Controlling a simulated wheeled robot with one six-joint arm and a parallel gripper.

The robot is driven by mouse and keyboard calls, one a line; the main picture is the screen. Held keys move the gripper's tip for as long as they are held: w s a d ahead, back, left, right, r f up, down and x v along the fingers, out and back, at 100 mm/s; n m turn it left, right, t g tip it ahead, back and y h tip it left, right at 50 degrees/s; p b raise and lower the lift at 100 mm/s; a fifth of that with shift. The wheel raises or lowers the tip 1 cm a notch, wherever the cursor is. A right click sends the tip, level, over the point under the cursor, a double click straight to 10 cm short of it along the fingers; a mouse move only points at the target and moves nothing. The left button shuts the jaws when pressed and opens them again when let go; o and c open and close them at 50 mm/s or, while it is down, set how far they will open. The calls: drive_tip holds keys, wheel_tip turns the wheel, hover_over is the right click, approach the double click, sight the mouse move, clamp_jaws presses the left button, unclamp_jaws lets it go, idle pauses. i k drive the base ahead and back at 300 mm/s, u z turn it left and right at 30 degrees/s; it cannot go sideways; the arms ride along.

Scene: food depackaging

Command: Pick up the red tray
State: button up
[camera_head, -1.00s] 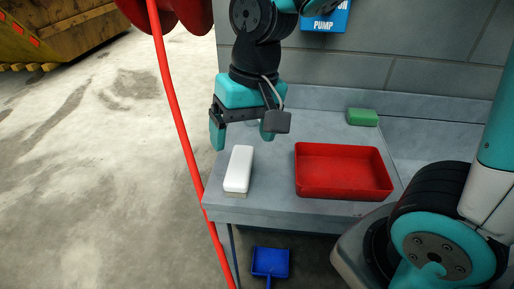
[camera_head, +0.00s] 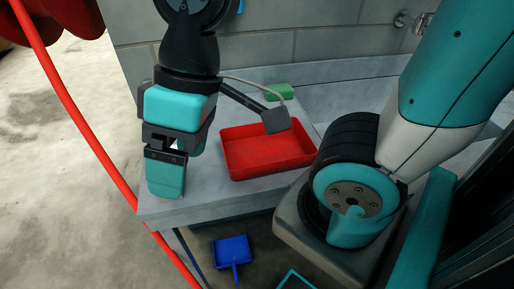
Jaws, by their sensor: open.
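The red tray (camera_head: 262,172) is a shallow, empty rectangular tray lying flat on the grey counter, right of my gripper. A grey block on a cable, part of my arm, overlaps its far edge. My gripper (camera_head: 165,185) has teal fingers and points down over the left end of the counter. Whatever lies behind the gripper is hidden.
A green sponge-like block (camera_head: 280,91) lies at the back of the grey counter (camera_head: 215,205). A blue dustpan (camera_head: 232,250) is on the floor below. A red hose (camera_head: 75,120) runs down at the left. A block wall (camera_head: 270,45) stands behind.

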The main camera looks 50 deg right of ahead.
sight(250, 153)
drive_tip(key=z, duration=1.4)
drive_tip(key=k, duration=1)
drive_tip(key=u, duration=1.25)
drive_tip(key=i, duration=0.5)
